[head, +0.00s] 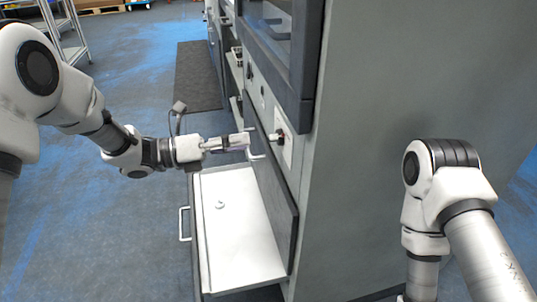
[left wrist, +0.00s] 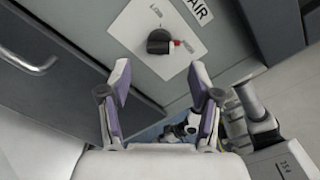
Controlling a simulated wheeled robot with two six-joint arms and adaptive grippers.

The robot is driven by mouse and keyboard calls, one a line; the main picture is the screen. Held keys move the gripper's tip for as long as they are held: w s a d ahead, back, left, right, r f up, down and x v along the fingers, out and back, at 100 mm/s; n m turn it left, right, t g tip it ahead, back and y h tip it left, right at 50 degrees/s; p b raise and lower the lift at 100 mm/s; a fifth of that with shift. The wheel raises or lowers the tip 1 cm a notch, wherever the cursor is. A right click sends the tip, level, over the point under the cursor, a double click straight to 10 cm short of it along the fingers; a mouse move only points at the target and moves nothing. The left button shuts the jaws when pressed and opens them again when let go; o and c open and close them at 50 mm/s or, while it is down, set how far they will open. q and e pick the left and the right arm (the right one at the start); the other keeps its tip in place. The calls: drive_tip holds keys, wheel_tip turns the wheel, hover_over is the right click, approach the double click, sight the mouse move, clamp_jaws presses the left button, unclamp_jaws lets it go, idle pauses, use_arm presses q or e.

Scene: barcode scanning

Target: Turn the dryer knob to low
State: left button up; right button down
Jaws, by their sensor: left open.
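The dryer knob (left wrist: 159,42) is black with a red mark, on a white plate (left wrist: 135,22) in the left wrist view. Its red mark faces right in that view. Small lettering at the plate's top seems to read LOW; other lettering is too small to read. In the head view the knob (head: 277,138) sits on the cabinet front. My left gripper (left wrist: 160,76) is open and empty, its fingers apart and short of the knob. In the head view the left gripper (head: 245,141) is just left of the knob. My right gripper is out of view.
A white drawer (head: 235,262) stands open below the knob, with a small round item (head: 220,205) inside. A large grey cabinet (head: 385,75) fills the right. A label reading AIR (left wrist: 198,10) is beside the plate. Blue floor (head: 140,60) lies open at left.

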sight(268, 138)
use_arm(q)
drive_tip(key=b+x, duration=0.1)
drive_tip(key=x, duration=0.5)
drive_tip(key=shift+d+f, duration=0.1)
drive_tip(key=shift+d, duration=0.05)
drive_tip(key=shift+w+d, duration=0.1)
drive_tip(key=shift+d, duration=0.2)
drive_tip(key=c, duration=1.1)
